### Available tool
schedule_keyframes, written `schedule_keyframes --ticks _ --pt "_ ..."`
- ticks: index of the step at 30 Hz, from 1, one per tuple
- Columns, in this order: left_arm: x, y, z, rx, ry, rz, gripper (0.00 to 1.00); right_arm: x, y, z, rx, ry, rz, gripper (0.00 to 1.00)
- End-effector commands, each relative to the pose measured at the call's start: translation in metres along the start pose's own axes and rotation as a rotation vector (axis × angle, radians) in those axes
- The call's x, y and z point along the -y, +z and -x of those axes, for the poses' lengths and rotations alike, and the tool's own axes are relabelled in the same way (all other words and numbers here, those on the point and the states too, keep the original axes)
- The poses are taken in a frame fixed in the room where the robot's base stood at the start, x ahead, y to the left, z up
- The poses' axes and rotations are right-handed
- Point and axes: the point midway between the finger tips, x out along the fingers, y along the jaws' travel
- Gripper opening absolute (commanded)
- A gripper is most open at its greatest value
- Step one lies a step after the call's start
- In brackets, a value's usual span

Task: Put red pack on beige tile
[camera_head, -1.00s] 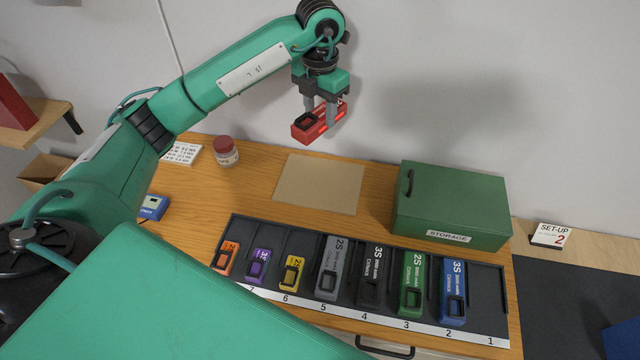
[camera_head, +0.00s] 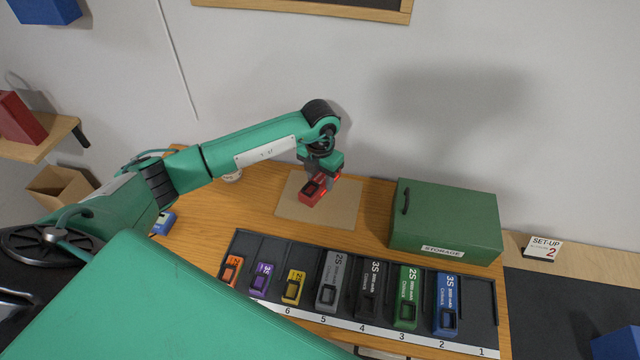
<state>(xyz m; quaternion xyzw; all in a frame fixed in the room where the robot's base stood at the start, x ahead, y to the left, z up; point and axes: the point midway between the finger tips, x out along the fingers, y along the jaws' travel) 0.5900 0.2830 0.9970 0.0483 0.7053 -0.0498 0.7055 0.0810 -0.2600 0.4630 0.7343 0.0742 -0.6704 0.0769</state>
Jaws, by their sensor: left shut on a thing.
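The red pack (camera_head: 311,193) is held in my left gripper (camera_head: 322,180), which is shut on it. The beige tile (camera_head: 343,207) lies flat on the wooden table, behind the rack of packs. The pack appears over the left-middle part of the tile and hides some of it. I cannot tell whether the pack touches the tile. My right gripper is not in view.
A dark rack (camera_head: 253,247) with several coloured packs stands along the table's front. A green storage box (camera_head: 445,222) stands right of the tile. A blue device (camera_head: 164,222) sits at the table's left. The wall is close behind the table.

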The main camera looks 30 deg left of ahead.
Motion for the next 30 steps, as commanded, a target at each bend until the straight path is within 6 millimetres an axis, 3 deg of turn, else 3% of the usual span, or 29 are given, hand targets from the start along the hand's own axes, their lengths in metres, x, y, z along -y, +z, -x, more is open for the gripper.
schedule_keyframes --ticks 9,19,20,23,30 --pt "0.0 0.0 -0.038 -0.001 0.0 0.001 0.1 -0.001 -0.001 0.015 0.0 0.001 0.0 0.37" --pt "0.0 0.0 -0.044 0.001 0.001 0.0 0.1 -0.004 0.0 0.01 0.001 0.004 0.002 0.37" --pt "0.0 0.0 -0.044 0.0 0.001 0.0 0.44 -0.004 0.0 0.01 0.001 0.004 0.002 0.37" --pt "0.0 0.0 -0.043 0.0 0.001 0.0 0.64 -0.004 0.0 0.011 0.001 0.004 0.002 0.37" --pt "0.0 0.0 -0.043 0.0 0.001 0.0 0.64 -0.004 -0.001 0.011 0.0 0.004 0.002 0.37"
